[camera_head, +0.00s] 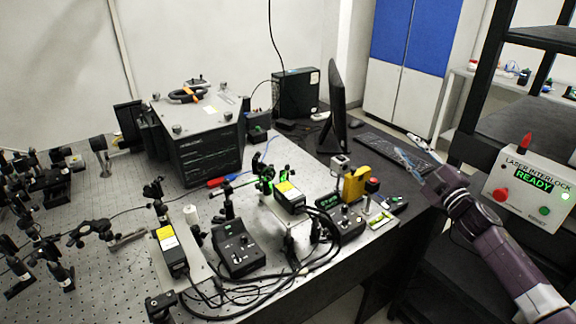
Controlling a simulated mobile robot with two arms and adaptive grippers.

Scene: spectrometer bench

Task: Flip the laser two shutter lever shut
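Two small black laser units with yellow labels stand on the optical bench (115,285). One laser (172,250) is at the front left, and the other laser (290,196) is nearer the middle with a green glow beside it. I cannot read which is laser two. The shutter lever is too small to make out. My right gripper (407,148) reaches in from the lower right, in front of the keyboard and to the right of both lasers. Its fingers look spread, with nothing between them. My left gripper is not in view.
A black control box (238,248) and looping cables stand between the lasers. A yellow device (355,183) stands between the middle laser and my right gripper. A monitor (335,110) and keyboard (385,145) are behind. An interlock panel (528,190) reads READY at right.

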